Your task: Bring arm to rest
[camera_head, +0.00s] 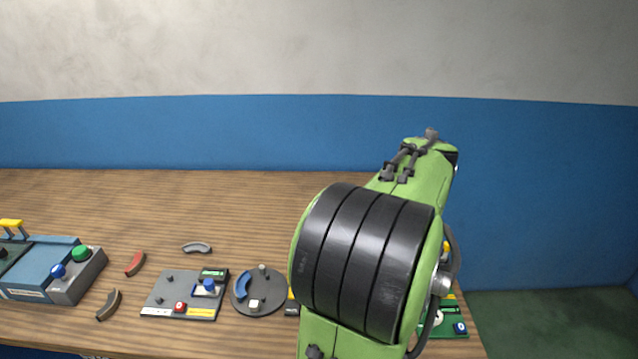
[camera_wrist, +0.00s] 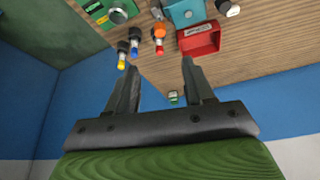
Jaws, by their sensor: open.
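My green arm with its black ribbed joint stands at the right of the middle in the head view and covers part of the table. My gripper (camera_wrist: 158,85) shows only in the wrist view. Its two dark fingers are apart with nothing between them. Beyond the fingertips is the wooden table (camera_wrist: 255,85), with an open red box (camera_wrist: 199,39) near the right finger. In the head view the gripper is hidden behind the arm.
A blue-grey control box (camera_head: 40,268) stands at the table's left. A grey panel (camera_head: 165,293) and round grey plate (camera_head: 262,303) lie near the front. Curved red (camera_head: 135,264) and grey (camera_head: 197,247) pieces lie loose. The back left table is clear, before a blue-and-grey wall.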

